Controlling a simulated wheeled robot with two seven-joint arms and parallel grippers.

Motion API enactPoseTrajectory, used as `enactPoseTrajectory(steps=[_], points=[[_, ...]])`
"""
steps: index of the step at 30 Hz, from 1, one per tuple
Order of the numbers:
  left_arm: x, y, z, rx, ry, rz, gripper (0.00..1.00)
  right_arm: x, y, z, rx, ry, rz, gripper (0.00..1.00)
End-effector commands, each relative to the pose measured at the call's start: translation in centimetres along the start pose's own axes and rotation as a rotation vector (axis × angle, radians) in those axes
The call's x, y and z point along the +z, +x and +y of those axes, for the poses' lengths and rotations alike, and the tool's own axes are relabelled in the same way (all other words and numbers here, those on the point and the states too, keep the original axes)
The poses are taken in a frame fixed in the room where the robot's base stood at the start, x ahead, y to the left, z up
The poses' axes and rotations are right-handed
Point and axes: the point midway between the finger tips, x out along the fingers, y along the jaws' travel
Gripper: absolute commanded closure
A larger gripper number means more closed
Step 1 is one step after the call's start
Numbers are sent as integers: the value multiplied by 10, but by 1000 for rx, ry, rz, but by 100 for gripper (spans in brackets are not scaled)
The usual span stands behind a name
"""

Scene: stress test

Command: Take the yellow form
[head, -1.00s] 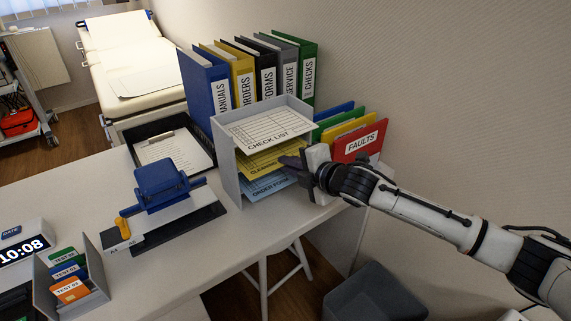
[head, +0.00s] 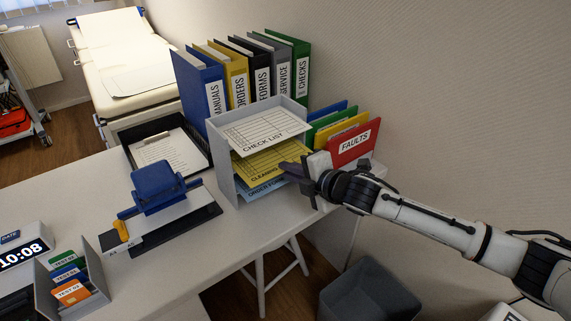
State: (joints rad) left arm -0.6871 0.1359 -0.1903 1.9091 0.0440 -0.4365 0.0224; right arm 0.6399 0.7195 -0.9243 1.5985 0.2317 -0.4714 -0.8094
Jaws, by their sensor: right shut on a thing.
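The yellow form (head: 268,162) labelled "CLEANING" sticks out of the middle level of a grey paper rack (head: 226,174) on the desk. My right gripper (head: 288,172) is shut on its front right edge; the fingertips partly cover its label. The white check list (head: 262,131) lies on the level above. A blue order form (head: 262,188) lies on the level below, partly hidden by the yellow form. My left gripper is not in view.
Coloured binders (head: 240,75) stand behind the rack. A red "FAULTS" folder (head: 354,143) with others stands right beside my gripper. A black tray (head: 142,146) with a clipboard and a blue hole punch (head: 160,190) are to the left. A grey bin (head: 370,290) stands below.

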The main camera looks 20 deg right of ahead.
Motion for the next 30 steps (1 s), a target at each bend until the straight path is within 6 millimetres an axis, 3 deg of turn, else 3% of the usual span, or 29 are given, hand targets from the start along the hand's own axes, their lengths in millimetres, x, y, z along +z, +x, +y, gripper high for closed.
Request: enactPoseTrajectory(steps=[18,30], points=[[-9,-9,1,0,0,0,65,0,-27,-11,-3,0,-1,100],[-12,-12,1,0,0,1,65,0,-73,-22,-3,-1,-1,100]])
